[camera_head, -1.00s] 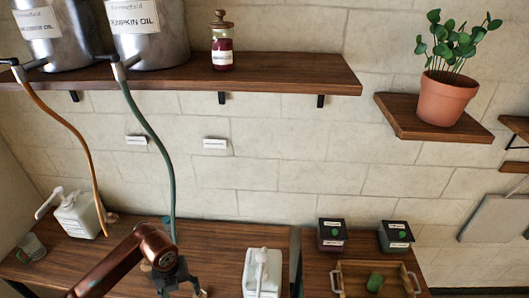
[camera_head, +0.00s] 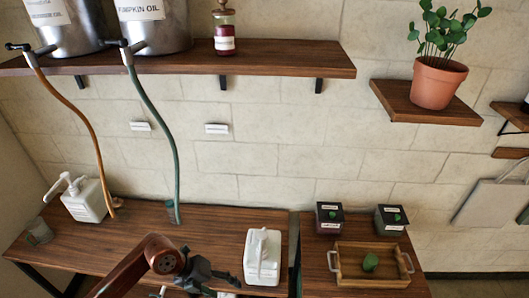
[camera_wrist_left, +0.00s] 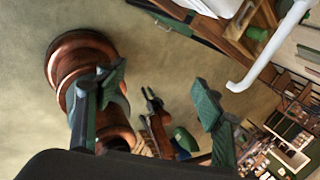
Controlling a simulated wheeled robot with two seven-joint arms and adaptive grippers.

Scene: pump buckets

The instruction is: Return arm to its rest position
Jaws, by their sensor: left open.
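My left arm (camera_head: 140,265) comes in from the lower left in the head view, copper-coloured and bent over the front of the wooden counter. Its dark gripper (camera_head: 215,277) is open and empty, pointing right, left of a white pump bottle (camera_head: 263,258). In the left wrist view the two green-padded fingers (camera_wrist_left: 160,95) are wide apart with nothing between them. Beyond them a smaller copper and dark arm part shows, probably my right arm; its jaw state is unclear.
Another white pump bottle (camera_head: 84,200) and a glass (camera_head: 39,232) stand at the counter's left. A green hose (camera_head: 158,120) ends in a glass (camera_head: 174,211). A wooden tray (camera_head: 372,282) and two dark jars stand right.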

